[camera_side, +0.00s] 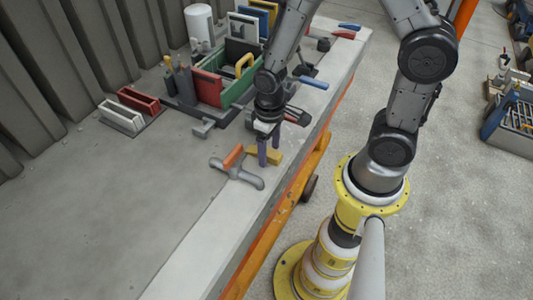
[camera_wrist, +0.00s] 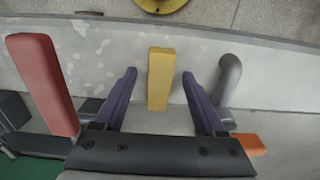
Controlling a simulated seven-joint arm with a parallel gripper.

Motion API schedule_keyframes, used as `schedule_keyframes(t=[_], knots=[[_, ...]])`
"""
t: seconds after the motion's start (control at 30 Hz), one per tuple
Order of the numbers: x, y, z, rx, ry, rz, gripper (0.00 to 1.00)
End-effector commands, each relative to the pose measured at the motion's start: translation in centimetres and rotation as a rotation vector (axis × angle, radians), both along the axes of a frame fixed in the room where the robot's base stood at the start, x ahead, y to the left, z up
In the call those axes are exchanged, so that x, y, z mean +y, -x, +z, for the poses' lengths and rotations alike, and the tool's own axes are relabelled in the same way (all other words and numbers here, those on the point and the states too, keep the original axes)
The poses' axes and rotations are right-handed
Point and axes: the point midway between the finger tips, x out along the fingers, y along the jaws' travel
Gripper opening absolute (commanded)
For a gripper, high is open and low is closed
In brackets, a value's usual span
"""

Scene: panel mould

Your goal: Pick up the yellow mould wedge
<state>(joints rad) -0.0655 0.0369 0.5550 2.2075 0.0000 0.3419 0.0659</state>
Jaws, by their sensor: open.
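The yellow mould wedge (camera_wrist: 161,80) lies on the pale bench ledge. In the wrist view it sits between the two purple fingers of my gripper (camera_wrist: 160,82), with a gap on each side. In the side view the wedge (camera_side: 266,156) shows just beside the fingertips of my gripper (camera_side: 268,160). My gripper is open, pointing down and empty. Whether the fingertips are level with the wedge or above it, I cannot tell.
A grey T-shaped handle (camera_side: 243,176) with an orange block (camera_side: 233,156) lies close to the wedge. A red piece (camera_wrist: 44,82) shows left in the wrist view. A green box (camera_side: 238,92) stands further back. The bench is clear toward the front left.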

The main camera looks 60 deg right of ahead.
Motion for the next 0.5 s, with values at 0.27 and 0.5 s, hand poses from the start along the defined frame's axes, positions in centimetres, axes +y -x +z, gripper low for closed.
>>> schedule_keyframes(t=[0.27, 0.5], knots=[[0.0, 0.0, 0.05, 0.0, 0.0, 0.0, 0.31], [0.0, 0.0, 0.06, 0.0, 0.0, 0.0, 0.0]])
